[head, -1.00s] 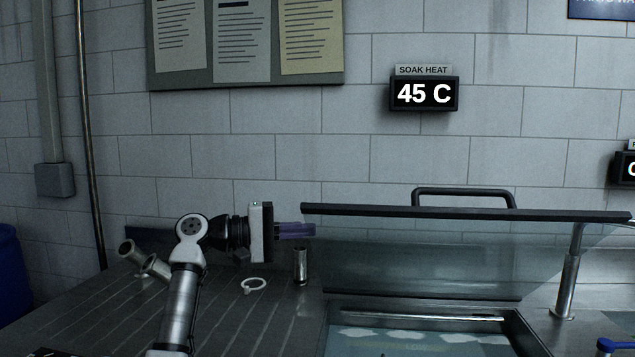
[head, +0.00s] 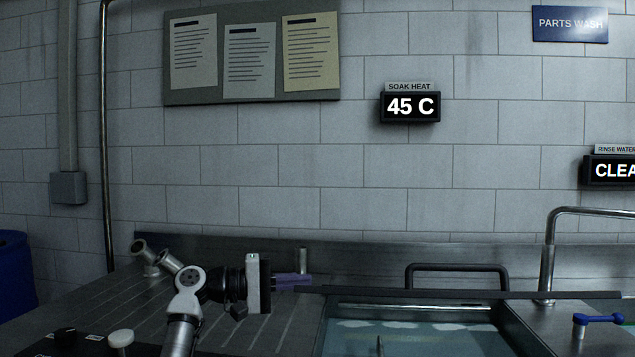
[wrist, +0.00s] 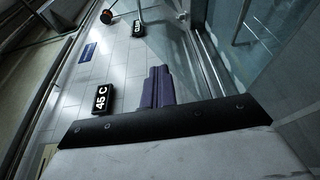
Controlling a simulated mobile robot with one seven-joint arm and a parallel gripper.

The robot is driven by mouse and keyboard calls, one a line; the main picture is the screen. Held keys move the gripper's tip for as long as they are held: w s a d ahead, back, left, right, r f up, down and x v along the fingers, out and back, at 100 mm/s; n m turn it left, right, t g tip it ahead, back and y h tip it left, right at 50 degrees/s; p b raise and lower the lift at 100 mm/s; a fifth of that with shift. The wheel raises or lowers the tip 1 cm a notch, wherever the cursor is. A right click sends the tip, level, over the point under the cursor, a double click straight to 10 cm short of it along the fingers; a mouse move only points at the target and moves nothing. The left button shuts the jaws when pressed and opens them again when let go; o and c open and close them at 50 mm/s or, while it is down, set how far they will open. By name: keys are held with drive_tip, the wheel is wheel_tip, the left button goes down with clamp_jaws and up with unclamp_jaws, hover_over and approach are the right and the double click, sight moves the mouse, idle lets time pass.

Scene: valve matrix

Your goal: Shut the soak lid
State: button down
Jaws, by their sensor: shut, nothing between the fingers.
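The soak lid is a clear pane with a dark edge bar (head: 470,293) and a black handle (head: 458,268). In the head view it shows almost edge-on, above the soak basin (head: 335,335) with its bluish liquid. I cannot tell how wide the gap under it is. My gripper (head: 306,281) has purple fingers, shut and empty, pointing right at the left end of the edge bar. I cannot tell whether they touch it. In the wrist view the shut fingers (wrist: 158,88) show side by side, with glass to their right.
A ribbed metal drainboard (head: 120,300) lies left of the basin, with pipe fittings (head: 157,255) at its back. The wall display (head: 410,107) reads 45 C.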

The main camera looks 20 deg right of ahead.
drive_tip(key=shift+s+a+f, duration=0.1)
drive_tip(key=shift+s+f, duration=0.1)
drive_tip(key=shift+f, duration=0.3)
